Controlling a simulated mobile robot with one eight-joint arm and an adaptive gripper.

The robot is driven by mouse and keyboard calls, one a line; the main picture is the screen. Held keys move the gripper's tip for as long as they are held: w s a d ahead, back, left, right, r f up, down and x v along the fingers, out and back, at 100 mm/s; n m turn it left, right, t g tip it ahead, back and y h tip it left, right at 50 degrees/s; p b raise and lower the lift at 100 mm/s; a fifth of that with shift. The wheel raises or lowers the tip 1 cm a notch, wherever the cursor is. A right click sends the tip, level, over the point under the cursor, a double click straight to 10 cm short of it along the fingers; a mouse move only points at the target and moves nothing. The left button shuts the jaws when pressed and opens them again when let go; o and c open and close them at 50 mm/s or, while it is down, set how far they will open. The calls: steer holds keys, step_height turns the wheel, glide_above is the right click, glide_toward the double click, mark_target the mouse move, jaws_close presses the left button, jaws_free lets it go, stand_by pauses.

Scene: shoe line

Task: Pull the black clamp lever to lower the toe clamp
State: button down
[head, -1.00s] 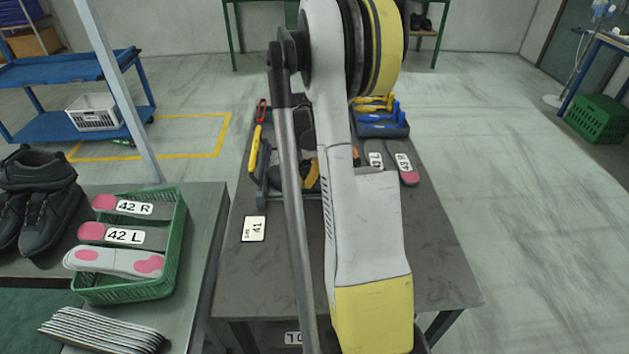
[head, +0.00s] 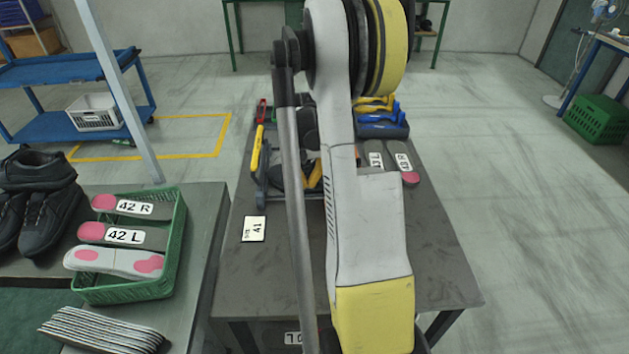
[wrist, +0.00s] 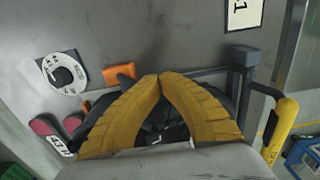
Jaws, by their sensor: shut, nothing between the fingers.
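My gripper (wrist: 160,80) shows in the wrist view with its two yellow fingers closed together and nothing held. The fingertips are above the grey bench fixture (wrist: 243,58), which has a dark upright post and bars to the right of the fingers. A black shoe-like shape (wrist: 168,133) lies behind and between the fingers, mostly hidden. An orange part (wrist: 120,72) shows left of the tips. I cannot pick out the black clamp lever or the toe clamp for certain. In the head view my arm hides most of the fixture (head: 262,200); yellow finger parts (head: 314,176) show beside it.
A round white dial (wrist: 65,74) and insoles (wrist: 45,128) are left. A card (head: 254,229) lies on the bench (head: 450,285). A green basket of insoles (head: 180,225) stands on the left table.

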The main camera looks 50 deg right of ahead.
step_height(320, 180, up, 9)
steer(key=p, duration=0.6)
steer(key=shift+w+a, duration=0.3)
steer(key=shift+w, duration=0.15)
stand_by(0.5)
